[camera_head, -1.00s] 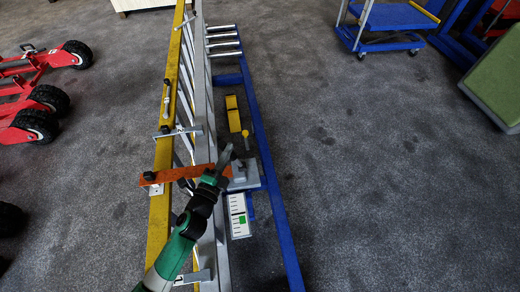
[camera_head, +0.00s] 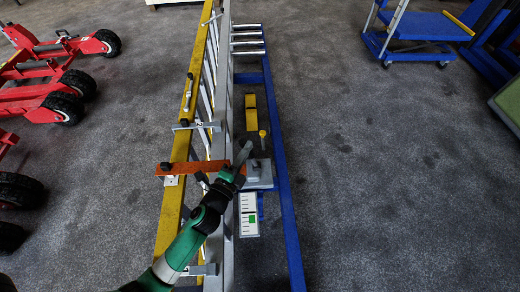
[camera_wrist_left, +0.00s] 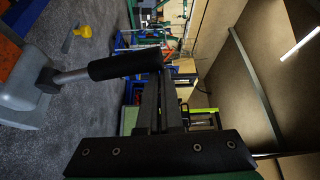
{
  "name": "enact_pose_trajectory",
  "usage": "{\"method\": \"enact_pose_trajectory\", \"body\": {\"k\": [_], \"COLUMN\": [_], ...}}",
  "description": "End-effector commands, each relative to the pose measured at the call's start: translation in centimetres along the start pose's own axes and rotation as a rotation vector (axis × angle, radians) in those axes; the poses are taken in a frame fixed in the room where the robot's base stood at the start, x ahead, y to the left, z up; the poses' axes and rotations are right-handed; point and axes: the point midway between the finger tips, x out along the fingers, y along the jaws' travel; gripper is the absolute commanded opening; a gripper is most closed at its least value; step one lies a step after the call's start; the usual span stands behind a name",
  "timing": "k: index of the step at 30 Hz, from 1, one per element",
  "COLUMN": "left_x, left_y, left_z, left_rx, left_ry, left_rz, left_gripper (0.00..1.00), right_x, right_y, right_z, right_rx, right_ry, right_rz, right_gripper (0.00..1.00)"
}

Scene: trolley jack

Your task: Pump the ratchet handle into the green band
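The ratchet handle (camera_wrist_left: 125,65) shows in the left wrist view as a grey rod with a black grip, coming out of a grey housing at the left edge. My left gripper (camera_wrist_left: 165,85) has its dark fingers close together, at the end of that grip. Whether they touch it I cannot tell. In the head view my left gripper (camera_head: 241,160) is just left of the grey jack block (camera_head: 259,174). A white scale plate (camera_head: 248,226) with the green band (camera_head: 252,219) lies in front of the block. My right gripper is in neither view.
A long yellow rail (camera_head: 170,215) and a silver ladder-like frame run alongside the blue frame (camera_head: 281,195). An orange bar (camera_head: 190,168) crosses them. A yellow knob (camera_head: 262,133) stands behind the block. Red wheeled gear (camera_head: 40,85) is at left.

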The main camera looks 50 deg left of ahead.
Motion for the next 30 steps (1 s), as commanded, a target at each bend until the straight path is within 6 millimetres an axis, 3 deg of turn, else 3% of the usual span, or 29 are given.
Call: {"method": "enact_pose_trajectory", "body": {"k": [2, 9, 15, 30], "left_x": [0.4, -5.4, -8.5, -9.4], "left_y": [-1.2, 0.9, 1.4, 1.2], "left_z": [-1.2, -1.4, -1.6, -1.6], "left_rx": [-0.001, 0.001, 0.0, -0.001], "left_ry": [0.004, 0.004, 0.004, 0.002], "left_rz": [-0.007, -0.002, -0.004, -0.006], "left_gripper": [0.0, 0.0, 0.0, 0.0], "right_x": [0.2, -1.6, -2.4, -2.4], "right_y": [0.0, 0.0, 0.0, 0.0], "right_z": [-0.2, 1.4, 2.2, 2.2], "right_rx": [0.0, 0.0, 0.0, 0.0], "right_ry": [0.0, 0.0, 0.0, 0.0], "right_rz": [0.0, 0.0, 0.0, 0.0], "right_gripper": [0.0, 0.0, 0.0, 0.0]}}
